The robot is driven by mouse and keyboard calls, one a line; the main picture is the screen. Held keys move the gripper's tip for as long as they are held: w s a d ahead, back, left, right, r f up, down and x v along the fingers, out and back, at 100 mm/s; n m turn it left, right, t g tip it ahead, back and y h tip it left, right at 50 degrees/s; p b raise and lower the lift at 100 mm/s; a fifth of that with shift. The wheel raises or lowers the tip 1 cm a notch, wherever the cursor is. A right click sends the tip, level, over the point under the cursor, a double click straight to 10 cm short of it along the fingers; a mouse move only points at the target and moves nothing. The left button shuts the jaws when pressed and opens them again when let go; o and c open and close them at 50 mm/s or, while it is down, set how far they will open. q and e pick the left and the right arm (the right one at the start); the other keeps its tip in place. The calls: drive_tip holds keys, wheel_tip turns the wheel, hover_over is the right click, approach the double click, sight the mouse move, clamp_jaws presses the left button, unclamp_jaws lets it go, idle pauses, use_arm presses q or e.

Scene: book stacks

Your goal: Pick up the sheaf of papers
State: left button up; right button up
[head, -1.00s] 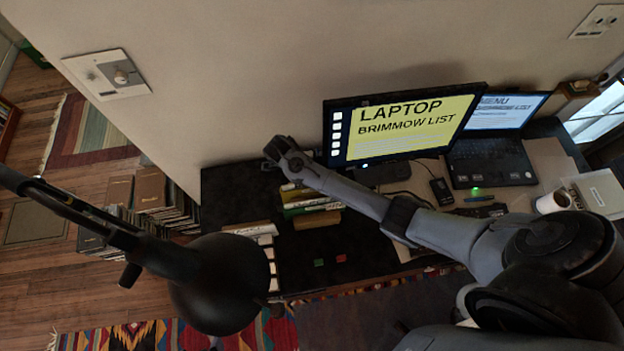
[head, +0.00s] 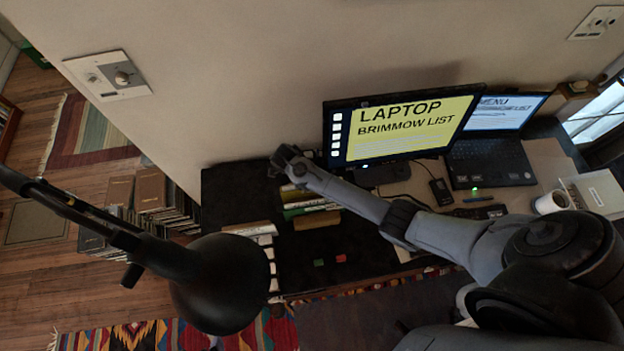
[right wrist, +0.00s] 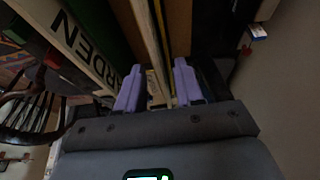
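My right gripper (head: 285,157) is above the back of the dark desk, just behind a small stack of books (head: 318,219). In the right wrist view, its two purple fingers (right wrist: 158,66) stand apart. Thin pale and yellowish edges (right wrist: 158,30) run between and beyond the fingertips; they may be the sheaf of papers, but I cannot tell for sure. A large book spine with "ARDEN" lettering (right wrist: 85,48) and a green cover lie to the left of the fingers. I see no clear contact with the fingers. My left gripper is out of view.
A monitor (head: 405,124) and a laptop (head: 490,162) stand right of the stack, with a white mug (head: 551,203) farther right. A black lamp (head: 220,285) hangs at the front left. The wall is close behind my gripper. Dark desk (head: 235,195) is bare left of the stack.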

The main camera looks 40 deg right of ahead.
drive_tip(key=shift+f, duration=0.15)
idle(0.3)
clamp_jaws()
